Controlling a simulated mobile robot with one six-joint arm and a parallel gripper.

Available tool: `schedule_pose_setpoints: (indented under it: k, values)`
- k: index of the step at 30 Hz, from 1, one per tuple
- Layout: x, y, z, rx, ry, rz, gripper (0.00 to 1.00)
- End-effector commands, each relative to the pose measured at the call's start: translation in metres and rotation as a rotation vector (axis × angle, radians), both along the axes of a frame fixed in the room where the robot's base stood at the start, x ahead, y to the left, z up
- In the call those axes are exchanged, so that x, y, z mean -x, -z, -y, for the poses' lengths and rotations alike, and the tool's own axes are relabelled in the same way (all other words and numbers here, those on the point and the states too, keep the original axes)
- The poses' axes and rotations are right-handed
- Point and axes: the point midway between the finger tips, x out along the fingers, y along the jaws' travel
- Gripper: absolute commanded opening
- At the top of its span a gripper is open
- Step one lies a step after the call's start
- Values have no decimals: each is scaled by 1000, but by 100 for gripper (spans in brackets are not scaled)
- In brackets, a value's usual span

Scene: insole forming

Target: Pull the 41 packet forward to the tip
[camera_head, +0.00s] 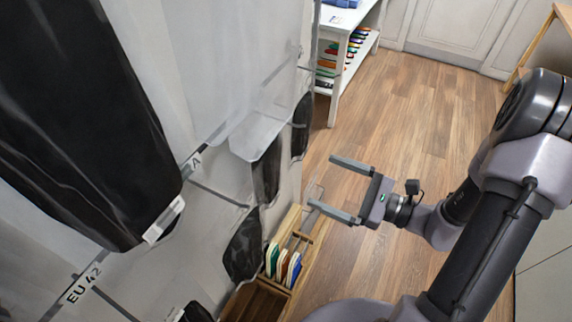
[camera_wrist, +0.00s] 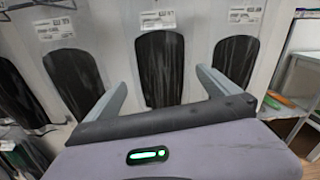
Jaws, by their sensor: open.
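Several dark insole packets hang on a pale wall rack. In the wrist view, one is in the middle (camera_wrist: 160,68), one at the left (camera_wrist: 75,80) and one at the right (camera_wrist: 236,60). Each has a white label above it, too small to read surely, so I cannot tell which is the 41 packet. My gripper (camera_head: 324,183) is open and empty, its fingers pointing left towards the hanging packets (camera_head: 268,172). In the wrist view my gripper (camera_wrist: 160,82) has its fingertips either side of the middle packet, seemingly apart from it.
A large black packet (camera_head: 85,120) hangs close at the left. A strip marked EU 42 (camera_head: 83,284) is below it. A wooden box (camera_head: 250,303) with coloured insoles (camera_head: 283,264) stands below my gripper. A white shelf (camera_head: 336,95) stands behind. The wooden floor (camera_head: 420,120) is clear.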

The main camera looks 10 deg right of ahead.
Motion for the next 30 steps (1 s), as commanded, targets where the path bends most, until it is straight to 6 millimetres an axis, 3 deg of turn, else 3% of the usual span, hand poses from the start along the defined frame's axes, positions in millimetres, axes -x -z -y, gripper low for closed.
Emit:
schedule_pose_setpoints:
  k: [18, 30]
  values:
    - [-64, 2, -98, 1, -4, 0, 100]
    - [-74, 0, -110, 0, 0, 0, 100]
